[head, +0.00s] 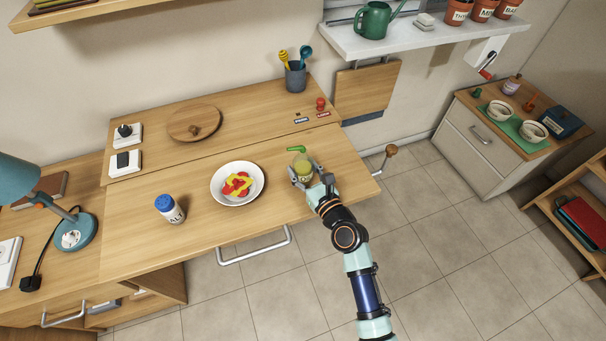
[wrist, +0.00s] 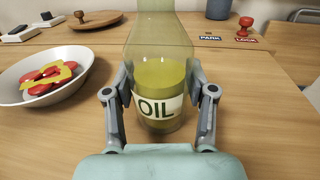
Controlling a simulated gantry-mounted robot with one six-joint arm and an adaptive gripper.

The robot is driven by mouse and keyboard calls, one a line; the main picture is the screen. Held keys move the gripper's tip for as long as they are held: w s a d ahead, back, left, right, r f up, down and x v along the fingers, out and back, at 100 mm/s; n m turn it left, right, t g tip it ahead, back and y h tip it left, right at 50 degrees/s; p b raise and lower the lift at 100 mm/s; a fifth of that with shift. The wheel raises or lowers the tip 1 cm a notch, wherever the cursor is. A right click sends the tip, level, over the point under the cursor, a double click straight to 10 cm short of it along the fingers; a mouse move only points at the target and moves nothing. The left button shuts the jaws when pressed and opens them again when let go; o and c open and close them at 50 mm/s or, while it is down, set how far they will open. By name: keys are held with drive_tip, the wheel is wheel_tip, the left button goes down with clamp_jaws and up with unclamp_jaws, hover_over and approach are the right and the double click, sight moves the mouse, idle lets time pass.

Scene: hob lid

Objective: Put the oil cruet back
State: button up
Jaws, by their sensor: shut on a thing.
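The oil cruet (head: 301,168) is a clear bottle of yellow-green oil with a green top, at the right part of the wooden counter. In the wrist view the cruet (wrist: 160,85) stands upright with its OIL label facing me. My gripper (head: 304,179) is shut on the cruet, one finger on each side of its lower body; the gripper also shows in the wrist view (wrist: 162,105). The cruet's base is low at the counter top; I cannot tell whether it touches.
A white bowl (head: 238,183) of red and yellow food is left of the cruet. A salt shaker (head: 170,209) stands further left. Behind are a round wooden lid (head: 194,124), a utensil cup (head: 296,77) and a red-knobbed stamp (head: 320,104) near PARK and LOCK labels.

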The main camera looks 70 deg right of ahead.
drive_tip(key=o, duration=1.3)
drive_tip(key=shift+r, duration=0.1)
drive_tip(key=shift+s+r, duration=0.1)
drive_tip(key=p+v, duration=0.2)
drive_tip(key=v, duration=0.9)
drive_tip(key=shift+s+a, duration=0.25)
